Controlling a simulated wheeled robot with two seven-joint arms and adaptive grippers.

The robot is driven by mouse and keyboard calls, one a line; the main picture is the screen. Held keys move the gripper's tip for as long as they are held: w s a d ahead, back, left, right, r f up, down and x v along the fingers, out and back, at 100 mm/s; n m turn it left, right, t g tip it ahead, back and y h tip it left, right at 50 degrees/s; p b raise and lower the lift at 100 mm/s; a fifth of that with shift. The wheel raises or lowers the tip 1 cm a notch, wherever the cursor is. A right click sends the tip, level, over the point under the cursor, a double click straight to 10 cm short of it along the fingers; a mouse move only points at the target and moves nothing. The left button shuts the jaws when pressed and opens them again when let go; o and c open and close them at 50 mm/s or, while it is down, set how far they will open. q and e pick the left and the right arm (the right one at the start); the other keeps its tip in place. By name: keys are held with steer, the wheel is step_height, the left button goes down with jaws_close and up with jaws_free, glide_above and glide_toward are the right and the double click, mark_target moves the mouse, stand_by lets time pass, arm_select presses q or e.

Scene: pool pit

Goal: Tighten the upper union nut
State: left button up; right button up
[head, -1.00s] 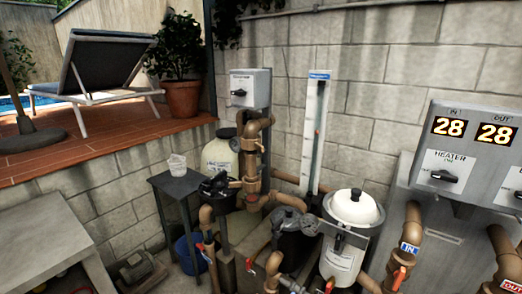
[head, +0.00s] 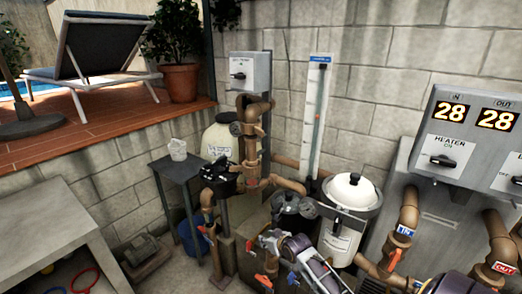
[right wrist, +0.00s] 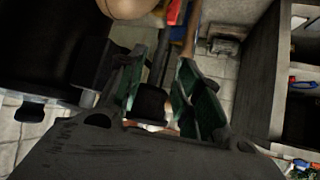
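A thick brown vertical pipe (head: 250,150) stands left of centre in the head view, with collars along it. The upper union nut (head: 247,130) seems to be the upper collar, just below the pipe's top bend; its thread is too small to make out. My right gripper (head: 262,243) is low in the middle of the head view, below and apart from that collar. In the right wrist view the right gripper (right wrist: 165,85) shows two green-padded fingers spread apart, with nothing clearly held between them. My left gripper is not in view.
A small dark table (head: 178,168) with a white cup (head: 177,150) stands left of the pipe. A white-lidded canister (head: 350,190), heater panel (head: 465,140) and several orange-handled valves crowd the right. A concrete bench (head: 45,225) is at left.

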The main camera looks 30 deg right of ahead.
step_height(320, 180, up, 15)
steer(key=w+d+t, duration=0.1)
steer(key=w+t, duration=0.1)
steer(key=w, duration=0.1)
steer(key=t, duration=0.6)
glide_toward(263, 134)
steer(key=s, duration=0.2)
steer(key=shift+w+d+p, duration=0.1)
steer(key=shift+w+p, duration=0.5)
steer(key=shift+w, duration=4)
steer(key=shift+w+d+p, duration=0.1)
steer(key=shift+w+p, duration=0.2)
steer(key=shift+w, duration=0.75)
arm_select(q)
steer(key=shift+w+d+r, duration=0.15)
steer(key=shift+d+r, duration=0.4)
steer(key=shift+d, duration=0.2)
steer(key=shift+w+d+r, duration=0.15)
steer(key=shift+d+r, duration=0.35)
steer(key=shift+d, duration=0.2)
arm_select(e)
steer(key=shift+w+f, duration=0.1)
steer(key=shift+w, duration=1.1)
